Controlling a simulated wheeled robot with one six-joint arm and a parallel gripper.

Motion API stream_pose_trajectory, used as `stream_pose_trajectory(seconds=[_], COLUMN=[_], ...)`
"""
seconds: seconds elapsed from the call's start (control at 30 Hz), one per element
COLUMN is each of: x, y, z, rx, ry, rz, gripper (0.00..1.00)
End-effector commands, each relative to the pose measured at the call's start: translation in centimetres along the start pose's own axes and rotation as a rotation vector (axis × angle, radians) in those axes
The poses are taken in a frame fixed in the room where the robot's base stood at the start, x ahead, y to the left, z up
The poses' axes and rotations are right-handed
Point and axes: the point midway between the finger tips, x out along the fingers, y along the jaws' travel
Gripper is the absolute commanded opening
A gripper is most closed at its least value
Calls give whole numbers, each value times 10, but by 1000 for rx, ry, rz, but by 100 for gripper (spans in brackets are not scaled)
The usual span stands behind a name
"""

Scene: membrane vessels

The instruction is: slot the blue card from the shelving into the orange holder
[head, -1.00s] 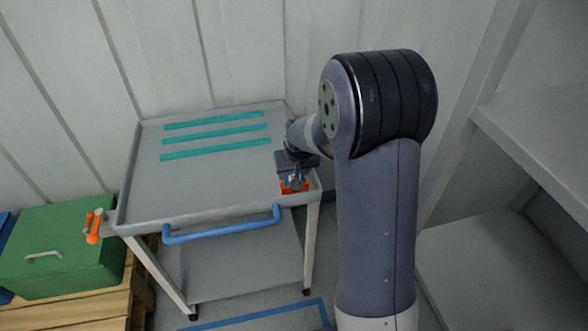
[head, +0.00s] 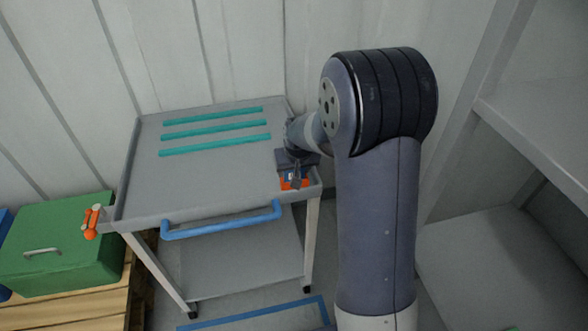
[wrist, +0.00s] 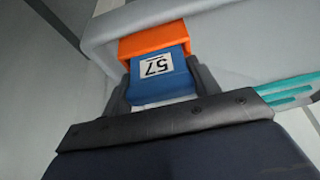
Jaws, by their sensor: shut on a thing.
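The blue card (wrist: 160,82) bears a white label with the number 57, upside down in the wrist view. My gripper (wrist: 162,92) is shut on it, one finger on each side. The orange holder (wrist: 155,38) is directly beyond the card and the card's far end meets it. How deep the card sits in the holder is hidden. In the head view the orange holder (head: 286,183) is at the right front corner of the grey cart, and my gripper (head: 295,180) is right over it, partly covering it.
The grey cart (head: 220,185) has teal strips (head: 215,136) on its top and a blue handle (head: 222,228) in front. A green box (head: 60,245) stands on a pallet at left. Grey shelving (head: 540,130) is at right. The cart's middle is clear.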

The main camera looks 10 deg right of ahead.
Motion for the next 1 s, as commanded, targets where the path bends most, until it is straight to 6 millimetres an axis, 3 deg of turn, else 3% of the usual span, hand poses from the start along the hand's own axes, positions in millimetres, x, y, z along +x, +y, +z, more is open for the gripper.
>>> stream_pose_trajectory(seconds=[0.17, 0.2, 0.47, 0.8, 1.0], x=[2, 2, 2, -1, -24], y=[0, 0, 0, 0, 0], z=[2, 2, 2, 1, 0], rx=[0, 0, 0, 0, 0], ry=[-4, -5, -4, -2, 1], rz=[0, 0, 0, 0, 0], gripper=[36, 61, 82, 83, 83])
